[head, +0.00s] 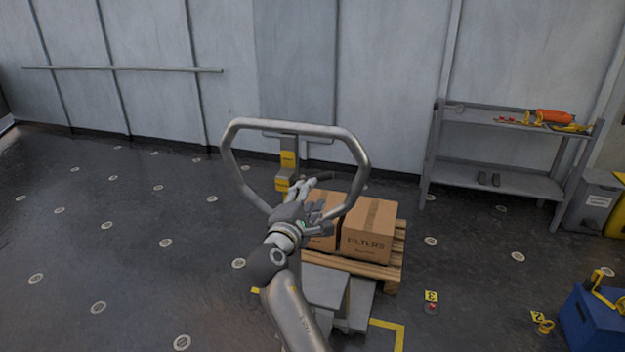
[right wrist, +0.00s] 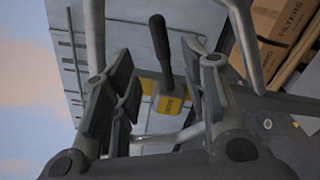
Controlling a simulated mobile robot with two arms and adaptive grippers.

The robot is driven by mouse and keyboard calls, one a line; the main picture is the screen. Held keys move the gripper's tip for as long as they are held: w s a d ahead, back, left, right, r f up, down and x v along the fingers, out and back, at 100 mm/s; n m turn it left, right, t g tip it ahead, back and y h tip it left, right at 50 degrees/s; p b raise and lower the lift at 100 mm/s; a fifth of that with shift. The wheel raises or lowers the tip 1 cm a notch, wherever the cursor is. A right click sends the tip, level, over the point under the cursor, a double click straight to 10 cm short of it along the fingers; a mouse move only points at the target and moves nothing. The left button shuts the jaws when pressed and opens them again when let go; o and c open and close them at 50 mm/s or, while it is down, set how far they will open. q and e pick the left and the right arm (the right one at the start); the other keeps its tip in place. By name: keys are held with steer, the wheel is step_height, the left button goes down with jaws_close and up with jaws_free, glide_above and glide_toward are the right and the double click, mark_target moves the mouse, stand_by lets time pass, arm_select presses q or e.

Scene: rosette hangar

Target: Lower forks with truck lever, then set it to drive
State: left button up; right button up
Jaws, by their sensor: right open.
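The truck's grey handle loop (head: 361,152) stands in the middle of the head view. My right gripper (head: 318,190) is within the loop's outline, with its fingers apart and nothing held. In the right wrist view, the black lever (right wrist: 160,48) appears between the open fingers (right wrist: 160,95), beyond them, above a labelled yellow block (right wrist: 168,100). I see no contact with the lever. In the head view, the gripper partly hides the lever area. The truck's grey body (head: 358,302) shows below, partly behind my right arm. The forks are hidden. My left gripper is not in view.
A wooden pallet (head: 385,274) carries cardboard boxes marked FILTERS (head: 367,240), just beyond the truck. A metal shelf (head: 495,176) stands at the right wall. A blue box (head: 597,318) is at the lower right. The floor on the left is clear.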

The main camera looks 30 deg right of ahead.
mark_target(320, 179)
steer(key=p+x, duration=0.1)
steer(key=x, duration=0.8)
steer(key=shift+w+d+f+p, duration=0.1)
steer(key=shift+w+d+p, duration=0.15)
steer(key=shift+w+p, duration=0.05)
jaws_close()
